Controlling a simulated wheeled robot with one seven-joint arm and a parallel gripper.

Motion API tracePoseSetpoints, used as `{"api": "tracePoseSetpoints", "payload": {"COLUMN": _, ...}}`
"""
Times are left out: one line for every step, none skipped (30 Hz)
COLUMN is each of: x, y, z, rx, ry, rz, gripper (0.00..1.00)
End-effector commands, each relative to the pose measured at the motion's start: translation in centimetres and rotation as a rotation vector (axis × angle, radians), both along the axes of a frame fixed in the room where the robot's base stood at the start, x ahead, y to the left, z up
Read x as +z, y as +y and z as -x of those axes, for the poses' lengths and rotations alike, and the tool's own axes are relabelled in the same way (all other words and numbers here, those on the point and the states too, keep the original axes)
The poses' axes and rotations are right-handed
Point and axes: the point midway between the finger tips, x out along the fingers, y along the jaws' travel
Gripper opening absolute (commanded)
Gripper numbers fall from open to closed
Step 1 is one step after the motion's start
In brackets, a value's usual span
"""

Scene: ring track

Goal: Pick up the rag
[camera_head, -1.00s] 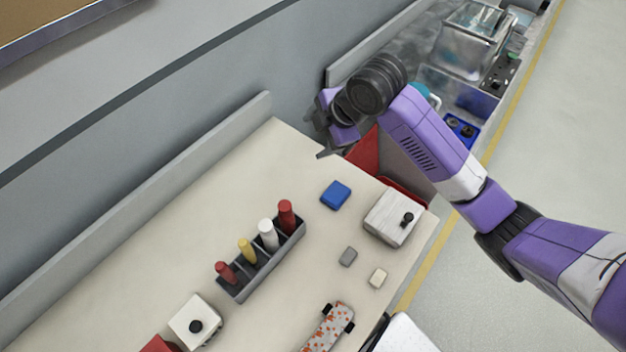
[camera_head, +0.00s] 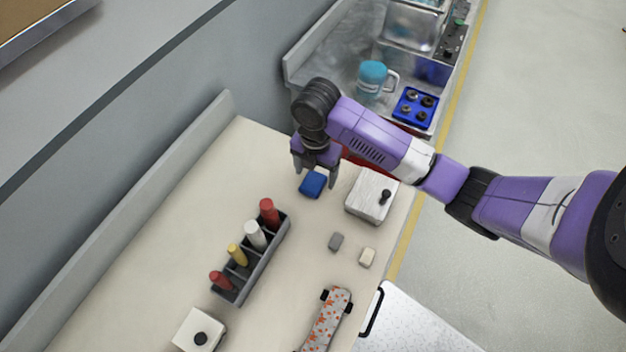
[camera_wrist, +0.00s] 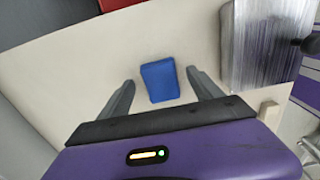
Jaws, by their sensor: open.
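The rag appears to be the small blue folded square (camera_head: 313,184) lying on the cream tabletop near its far end. It also shows in the wrist view (camera_wrist: 160,80), whole and flat, between and slightly beyond the fingertips. My gripper (camera_head: 316,182) is open and points down over the blue rag, with one finger to each side. In the wrist view my gripper (camera_wrist: 158,86) has its fingers spread wider than the rag, with nothing held. I cannot tell exactly how high the fingertips are above the table.
A light box with a black knob (camera_head: 371,196) stands close to the right of the rag. A grey rack (camera_head: 262,262) holds several coloured cylinders. A grey block (camera_head: 336,241), a cream block (camera_head: 367,257) and a patterned skateboard (camera_head: 327,322) lie nearer. A grey ledge (camera_head: 150,190) borders the left.

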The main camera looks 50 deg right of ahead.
Motion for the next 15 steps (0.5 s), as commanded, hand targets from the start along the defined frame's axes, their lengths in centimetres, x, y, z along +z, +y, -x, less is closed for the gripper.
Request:
{"api": "tracePoseSetpoints", "payload": {"x": -0.5, "y": 0.0, "z": 0.0, "rx": -0.001, "ry": 0.001, "rz": -0.002, "gripper": 0.75}}
{"api": "tracePoseSetpoints", "payload": {"x": -0.8, "y": 0.0, "z": 0.1, "rx": -0.001, "ry": 0.001, "rz": -0.002, "gripper": 0.75}}
{"api": "tracePoseSetpoints", "payload": {"x": -1.1, "y": 0.0, "z": 0.1, "rx": -0.001, "ry": 0.001, "rz": -0.001, "gripper": 0.75}}
{"api": "tracePoseSetpoints", "payload": {"x": -1.3, "y": 0.0, "z": 0.0, "rx": -0.001, "ry": 0.0, "rz": -0.001, "gripper": 0.75}}
{"api": "tracePoseSetpoints", "payload": {"x": -1.4, "y": 0.0, "z": 0.0, "rx": -0.001, "ry": 0.0, "rz": 0.0, "gripper": 0.75}}
{"api": "tracePoseSetpoints", "payload": {"x": -1.5, "y": 0.0, "z": 0.0, "rx": -0.001, "ry": -0.001, "rz": 0.0, "gripper": 0.75}}
{"api": "tracePoseSetpoints", "payload": {"x": -1.5, "y": 0.0, "z": 0.0, "rx": -0.001, "ry": -0.001, "rz": 0.0, "gripper": 0.75}}
{"api": "tracePoseSetpoints", "payload": {"x": -1.5, "y": 0.0, "z": 0.0, "rx": -0.001, "ry": -0.001, "rz": 0.0, "gripper": 0.75}}
{"api": "tracePoseSetpoints", "payload": {"x": -1.5, "y": 0.0, "z": 0.0, "rx": 0.0, "ry": -0.001, "rz": 0.001, "gripper": 0.75}}
{"api": "tracePoseSetpoints", "payload": {"x": -1.5, "y": 0.0, "z": 0.0, "rx": 0.0, "ry": -0.001, "rz": 0.0, "gripper": 0.75}}
{"api": "tracePoseSetpoints", "payload": {"x": -1.5, "y": 0.0, "z": 0.0, "rx": 0.0, "ry": -0.001, "rz": 0.0, "gripper": 0.75}}
{"api": "tracePoseSetpoints", "payload": {"x": -1.5, "y": 0.0, "z": 0.0, "rx": 0.0, "ry": -0.001, "rz": 0.0, "gripper": 0.71}}
{"api": "tracePoseSetpoints", "payload": {"x": -1.5, "y": 0.0, "z": 0.0, "rx": 0.0, "ry": -0.001, "rz": 0.0, "gripper": 0.65}}
{"api": "tracePoseSetpoints", "payload": {"x": -1.5, "y": 0.0, "z": 0.0, "rx": 0.0, "ry": -0.001, "rz": 0.0, "gripper": 0.59}}
{"api": "tracePoseSetpoints", "payload": {"x": -1.5, "y": 0.0, "z": 0.0, "rx": 0.0, "ry": -0.001, "rz": 0.0, "gripper": 0.51}}
